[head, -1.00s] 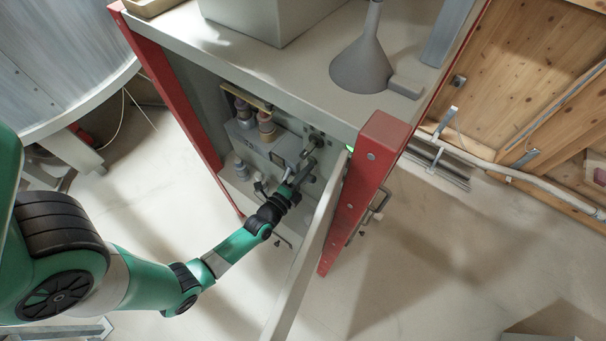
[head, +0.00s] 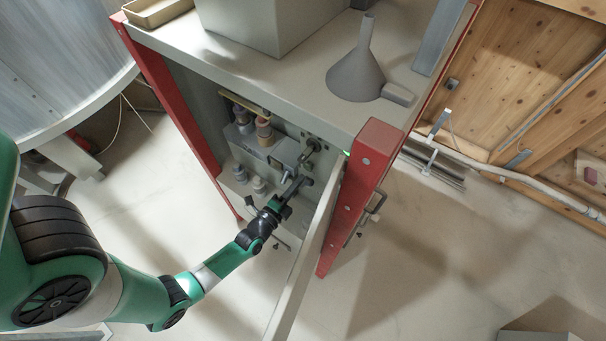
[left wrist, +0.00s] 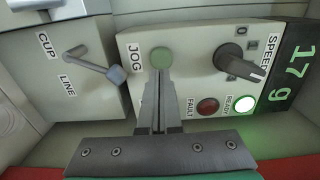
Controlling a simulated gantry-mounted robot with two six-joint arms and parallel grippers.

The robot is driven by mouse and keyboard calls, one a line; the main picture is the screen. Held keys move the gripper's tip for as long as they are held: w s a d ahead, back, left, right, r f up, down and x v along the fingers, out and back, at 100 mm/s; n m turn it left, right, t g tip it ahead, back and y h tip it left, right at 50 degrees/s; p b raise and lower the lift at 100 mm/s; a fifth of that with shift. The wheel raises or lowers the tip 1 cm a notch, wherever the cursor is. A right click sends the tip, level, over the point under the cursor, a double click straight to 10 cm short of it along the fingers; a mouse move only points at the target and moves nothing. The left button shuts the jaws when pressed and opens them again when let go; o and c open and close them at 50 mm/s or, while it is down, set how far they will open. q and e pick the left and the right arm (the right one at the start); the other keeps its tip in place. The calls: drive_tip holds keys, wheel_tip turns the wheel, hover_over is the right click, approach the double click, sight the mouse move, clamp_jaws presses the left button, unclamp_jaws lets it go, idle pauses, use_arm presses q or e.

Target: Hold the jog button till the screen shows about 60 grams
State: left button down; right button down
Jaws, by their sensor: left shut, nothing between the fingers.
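The round green JOG button (left wrist: 161,59) is on the grey control panel in the left wrist view. My left gripper (left wrist: 160,76) is shut and empty, its fingertips at the lower edge of the button in the picture. I cannot tell whether they touch or press it. The screen (left wrist: 293,68), turned sideways at the right, shows green characters that read about 17 g. In the head view my left gripper (head: 302,183) reaches into the open cabinet below the worktop. The button and screen cannot be made out there. My right gripper is not in view.
The SPEED knob (left wrist: 230,59), the dark red FAULT lamp (left wrist: 207,106) and the lit READY lamp (left wrist: 244,104) sit right of the button. The CUP/LINE lever (left wrist: 95,64) is at its left.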

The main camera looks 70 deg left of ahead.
use_arm(q)
drive_tip(key=p+v, duration=0.1)
drive_tip(key=v, duration=0.9)
drive_tip(key=shift+p, duration=0.35)
